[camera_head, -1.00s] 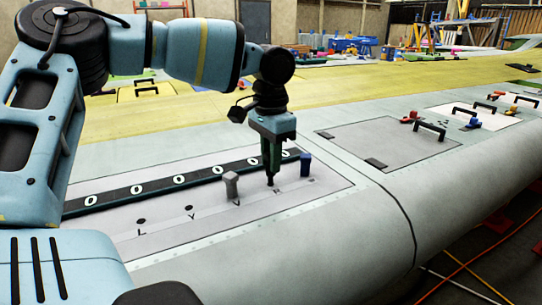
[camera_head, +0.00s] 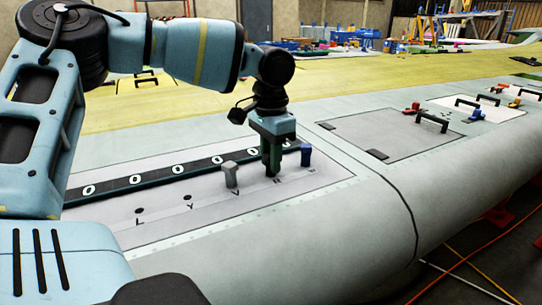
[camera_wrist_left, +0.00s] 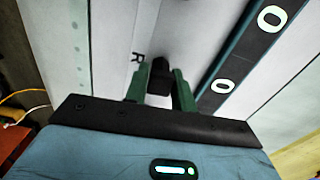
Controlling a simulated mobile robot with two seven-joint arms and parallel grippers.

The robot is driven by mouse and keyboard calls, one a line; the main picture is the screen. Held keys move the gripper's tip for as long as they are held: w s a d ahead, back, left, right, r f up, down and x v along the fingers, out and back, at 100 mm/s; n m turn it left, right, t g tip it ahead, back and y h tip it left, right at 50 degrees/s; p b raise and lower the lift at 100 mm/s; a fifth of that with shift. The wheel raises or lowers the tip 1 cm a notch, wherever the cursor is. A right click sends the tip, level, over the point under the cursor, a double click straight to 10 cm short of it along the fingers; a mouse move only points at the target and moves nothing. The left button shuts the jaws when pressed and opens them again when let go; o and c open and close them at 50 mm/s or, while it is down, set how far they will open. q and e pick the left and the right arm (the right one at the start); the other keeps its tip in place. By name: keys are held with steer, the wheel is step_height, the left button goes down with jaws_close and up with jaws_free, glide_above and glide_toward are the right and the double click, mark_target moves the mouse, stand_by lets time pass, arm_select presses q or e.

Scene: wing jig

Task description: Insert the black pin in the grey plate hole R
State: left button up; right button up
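My left gripper (camera_head: 271,174) points straight down with its green fingertips at the grey plate (camera_head: 170,233), between a grey pin and a blue pin. In the left wrist view the black pin (camera_wrist_left: 160,75) shows between the two green fingers, which are shut on it. A letter R (camera_wrist_left: 137,57) is printed on the plate beside the pin. The pin's lower end and hole R are hidden, so I cannot tell how deep the pin sits. My right gripper is not in view.
The grey pin (camera_head: 230,174) and the blue pin (camera_head: 305,155) stand upright close on either side. A dark strip with white rings (camera_head: 134,180) runs behind. Empty holes (camera_head: 188,197) lie to the left. Panels with black handles (camera_head: 431,122) are further right.

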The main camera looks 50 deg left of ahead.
arm_select(q)
steer(key=o, duration=0.5)
steer(key=shift+c, duration=0.2)
step_height(320, 180, up, 8)
steer(key=shift+f, duration=0.1)
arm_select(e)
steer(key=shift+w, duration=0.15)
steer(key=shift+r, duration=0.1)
arm_select(q)
step_height(320, 180, up, 7)
steer(key=p, duration=0.3)
steer(key=shift+p, duration=0.3)
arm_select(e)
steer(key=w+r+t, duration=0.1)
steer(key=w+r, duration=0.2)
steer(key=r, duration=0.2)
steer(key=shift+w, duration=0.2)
